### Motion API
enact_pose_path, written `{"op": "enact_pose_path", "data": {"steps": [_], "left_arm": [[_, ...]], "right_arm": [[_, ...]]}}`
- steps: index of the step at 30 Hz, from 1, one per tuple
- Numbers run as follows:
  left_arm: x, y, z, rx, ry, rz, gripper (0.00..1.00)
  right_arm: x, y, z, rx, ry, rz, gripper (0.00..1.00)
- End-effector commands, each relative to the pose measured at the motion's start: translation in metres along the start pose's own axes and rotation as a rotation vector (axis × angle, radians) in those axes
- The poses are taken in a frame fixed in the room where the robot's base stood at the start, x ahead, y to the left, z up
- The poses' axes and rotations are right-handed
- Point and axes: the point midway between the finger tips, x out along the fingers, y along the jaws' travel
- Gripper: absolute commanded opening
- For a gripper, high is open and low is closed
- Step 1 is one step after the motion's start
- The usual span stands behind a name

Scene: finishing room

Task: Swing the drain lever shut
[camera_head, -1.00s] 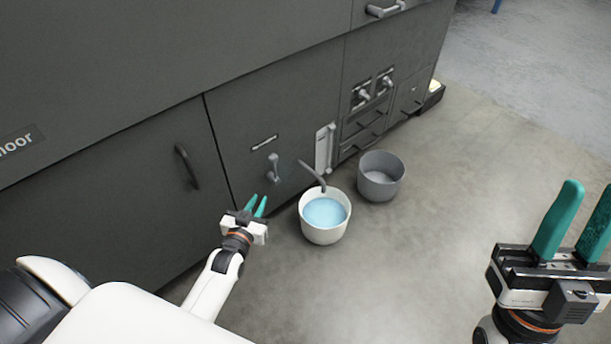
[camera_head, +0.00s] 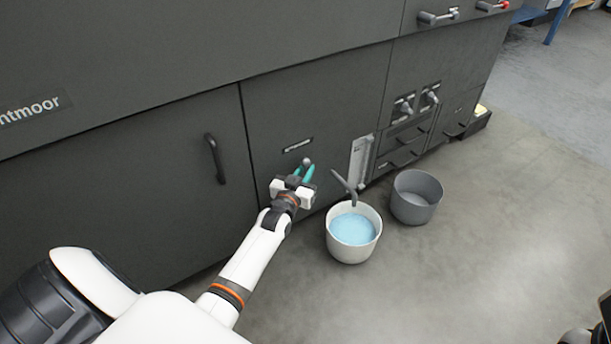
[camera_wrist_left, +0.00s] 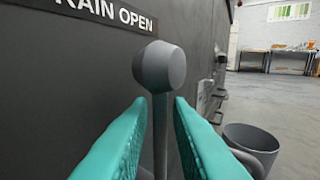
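The drain lever (camera_wrist_left: 160,68) is a grey stem with a round knob, standing upright on the dark cabinet front under a "DRAIN OPEN" label (camera_wrist_left: 108,12). In the left wrist view its stem is between the two teal fingers of my left gripper (camera_wrist_left: 158,128), with the knob above the fingertips. The fingers are apart, with visible gaps beside the stem. In the head view my left gripper (camera_head: 303,172) is at the cabinet and hides most of the lever; only its knob (camera_head: 306,161) shows. My right gripper is out of view; only a dark piece shows at the lower right edge.
A white bucket (camera_head: 352,252) with blue liquid stands on the floor below a grey spout (camera_head: 343,183). An empty grey bucket (camera_head: 416,197) stands to its right. A cabinet handle (camera_head: 214,158) is at the left.

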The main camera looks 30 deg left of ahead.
Motion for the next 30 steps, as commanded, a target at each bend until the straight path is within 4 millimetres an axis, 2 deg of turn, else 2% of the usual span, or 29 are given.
{"op": "enact_pose_path", "data": {"steps": [10, 14, 28, 30], "left_arm": [[0.005, 0.000, 0.000, 0.000, 0.002, 0.000, 0.18], [0.004, 0.000, 0.000, 0.000, 0.001, 0.000, 0.00], [0.004, 0.006, -0.003, -0.019, -0.028, 0.000, 0.00], [0.003, 0.011, -0.004, -0.034, -0.051, 0.000, 0.00]], "right_arm": [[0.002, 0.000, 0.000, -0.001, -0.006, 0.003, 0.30], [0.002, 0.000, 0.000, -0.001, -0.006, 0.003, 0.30], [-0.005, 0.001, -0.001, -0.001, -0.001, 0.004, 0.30], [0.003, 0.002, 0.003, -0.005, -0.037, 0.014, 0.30]]}}
